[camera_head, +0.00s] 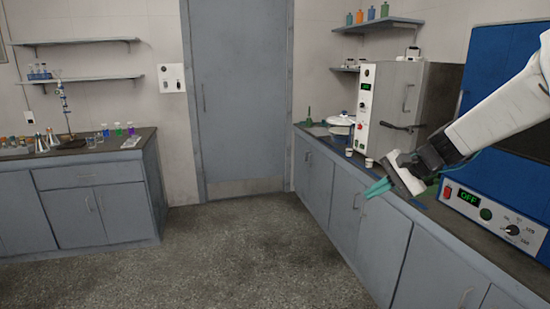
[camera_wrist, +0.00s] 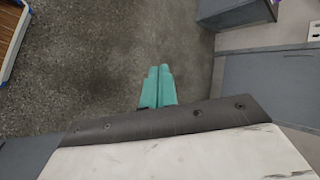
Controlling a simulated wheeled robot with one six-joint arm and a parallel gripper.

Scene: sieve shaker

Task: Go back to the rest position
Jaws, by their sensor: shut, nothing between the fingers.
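My gripper (camera_head: 376,189) shows at the right in the head view, with green fingers pointing left and slightly down. It hangs in front of the right-hand counter's front edge, and the white arm reaches in from the right edge. In the wrist view the green fingers (camera_wrist: 158,86) lie side by side, shut with nothing between them. Bare floor (camera_wrist: 110,55) shows beyond them. A blue machine with an "OFF" display (camera_head: 487,208) stands on the counter behind and right of my gripper.
The right counter (camera_head: 430,222) carries a grey oven-like cabinet (camera_head: 405,100) and small white cups (camera_head: 368,162). A left counter (camera_head: 100,195) holds glassware. A grey door (camera_head: 240,100) is shut at the back. The floor (camera_head: 225,255) between the counters is clear.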

